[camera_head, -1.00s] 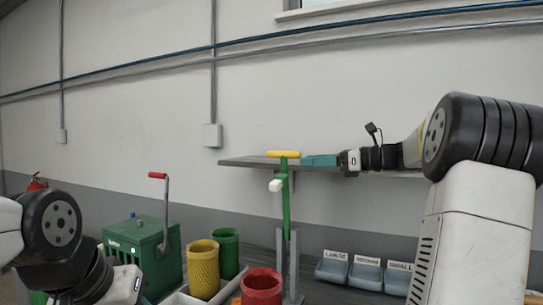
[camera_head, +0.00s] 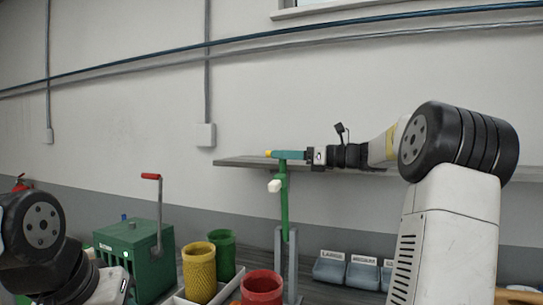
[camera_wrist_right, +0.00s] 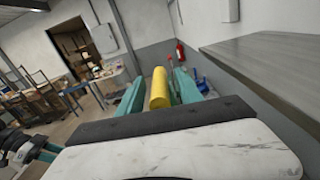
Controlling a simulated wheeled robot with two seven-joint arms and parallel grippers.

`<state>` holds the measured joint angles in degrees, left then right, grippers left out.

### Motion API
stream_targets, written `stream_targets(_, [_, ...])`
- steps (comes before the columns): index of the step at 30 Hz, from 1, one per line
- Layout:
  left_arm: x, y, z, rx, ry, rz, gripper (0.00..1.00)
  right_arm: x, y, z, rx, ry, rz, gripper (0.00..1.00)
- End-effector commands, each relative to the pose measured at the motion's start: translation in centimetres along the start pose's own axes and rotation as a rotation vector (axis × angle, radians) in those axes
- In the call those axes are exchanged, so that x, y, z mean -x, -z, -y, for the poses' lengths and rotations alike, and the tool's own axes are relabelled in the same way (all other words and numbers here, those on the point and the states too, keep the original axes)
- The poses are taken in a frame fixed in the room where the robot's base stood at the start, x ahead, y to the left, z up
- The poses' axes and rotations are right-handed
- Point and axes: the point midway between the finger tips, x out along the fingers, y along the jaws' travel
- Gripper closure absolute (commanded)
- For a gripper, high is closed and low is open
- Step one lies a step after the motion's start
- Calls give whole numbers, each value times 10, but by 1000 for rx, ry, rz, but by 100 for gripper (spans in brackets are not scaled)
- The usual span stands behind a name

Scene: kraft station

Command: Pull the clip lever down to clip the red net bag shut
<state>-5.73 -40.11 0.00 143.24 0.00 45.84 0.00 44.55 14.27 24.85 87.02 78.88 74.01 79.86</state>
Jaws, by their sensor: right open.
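The clip lever is a green upright arm (camera_head: 284,210) with a yellow crossbar handle (camera_head: 268,153) at its top, standing high on a grey post. My right gripper (camera_head: 282,154), with teal fingers, is at the handle from the right. In the right wrist view the yellow handle (camera_wrist_right: 160,88) lies between the open fingers (camera_wrist_right: 157,92), with gaps on both sides, so the jaws are around it and not closed on it. The red net (camera_head: 262,284) is a rolled tube at the bottom, below the lever. My left arm shows at lower left; its fingers are out of view.
Yellow (camera_head: 199,268) and green (camera_head: 222,252) net tubes stand left of the red one. A green box (camera_head: 128,250) with a red-handled crank is farther left. Labelled grey bins (camera_head: 330,268) sit at lower right. A grey shelf (camera_head: 235,162) runs behind the lever top.

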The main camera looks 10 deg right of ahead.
Motion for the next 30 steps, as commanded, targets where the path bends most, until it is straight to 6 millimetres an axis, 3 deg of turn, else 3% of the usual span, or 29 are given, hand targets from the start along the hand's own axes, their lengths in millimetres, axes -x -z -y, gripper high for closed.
stream_targets(9, [0,0,0,0,0,0,64,-3,0,0,0,1,0,60])
stream_targets(15, [0,0,0,0,0,0,64,-3,0,0,0,1,0,99])
stream_targets(30, [0,0,0,0,0,0,64,-3,0,0,0,1,-1,100])
